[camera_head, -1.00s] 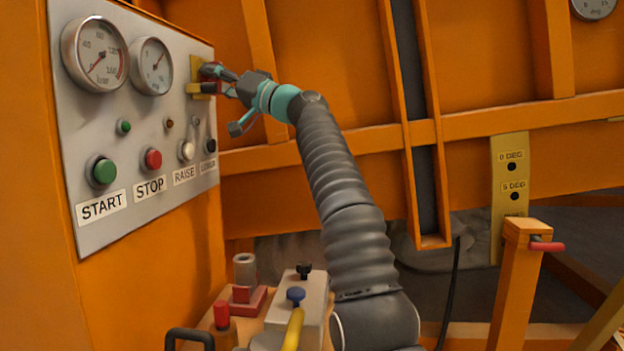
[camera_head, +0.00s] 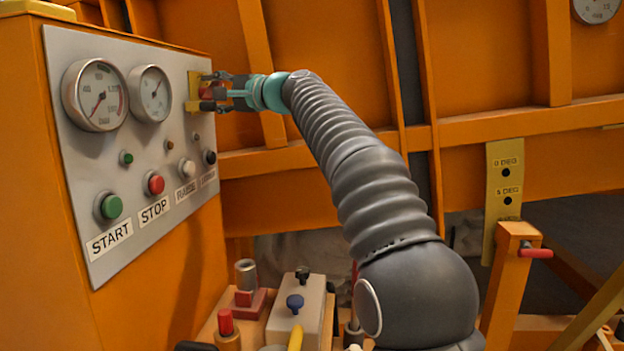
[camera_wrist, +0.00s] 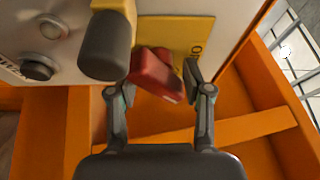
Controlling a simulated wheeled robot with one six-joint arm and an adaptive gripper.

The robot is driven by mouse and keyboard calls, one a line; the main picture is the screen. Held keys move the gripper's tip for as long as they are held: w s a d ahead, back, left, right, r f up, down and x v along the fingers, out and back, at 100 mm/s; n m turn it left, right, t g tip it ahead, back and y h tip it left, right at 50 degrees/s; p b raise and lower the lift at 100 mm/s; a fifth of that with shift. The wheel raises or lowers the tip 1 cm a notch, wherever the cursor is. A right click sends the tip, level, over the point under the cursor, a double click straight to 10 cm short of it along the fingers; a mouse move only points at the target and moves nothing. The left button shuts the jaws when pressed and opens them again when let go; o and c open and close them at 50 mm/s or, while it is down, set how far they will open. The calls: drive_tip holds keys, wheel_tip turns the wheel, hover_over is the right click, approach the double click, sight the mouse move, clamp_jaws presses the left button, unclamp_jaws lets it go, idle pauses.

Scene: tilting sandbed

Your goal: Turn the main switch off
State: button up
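The main switch is a red handle (camera_head: 207,92) on a yellow plate (camera_head: 193,88) at the far upper end of the grey control panel. In the wrist view, the red handle (camera_wrist: 156,76) sits tilted in front of the yellow plate (camera_wrist: 185,32), which carries partly hidden lettering. My gripper (camera_head: 213,92) is at the switch, its fingers apart. In the wrist view, my gripper's fingers (camera_wrist: 160,88) stand either side of the red handle, close to it. Whether they touch it is unclear.
A dark grey cylinder with a yellow base (camera_wrist: 105,45) juts out beside the left finger. The panel (camera_head: 75,160) bears two gauges, a green START button (camera_head: 111,207) and a red STOP button (camera_head: 155,184). An orange frame (camera_head: 330,150) stands behind my arm.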

drive_tip(key=shift+d+r+m+p, duration=0.1)
drive_tip(key=shift+m+p, duration=0.2)
drive_tip(key=b+v, duration=0.4)
drive_tip(key=v, duration=1)
drive_tip(key=s+d+f+h, duration=0.2)
drive_tip(key=s+f, duration=0.1)
drive_tip(key=f, duration=0.2)
drive_tip(key=s+d+f+n+h+p, duration=0.1)
drive_tip(key=s+d+f+h, duration=0.2)
drive_tip(key=f, duration=0.3)
drive_tip(key=s+d+f+g+h, duration=0.1)
drive_tip(key=s+d+f+h, duration=0.1)
drive_tip(key=s+f, duration=0.3)
drive_tip(key=shift+s+d+f+n+h, duration=0.3)
drive_tip(key=shift+d+f+n, duration=0.1)
drive_tip(key=shift+d+f, duration=0.2)
drive_tip(key=shift+w, duration=0.1)
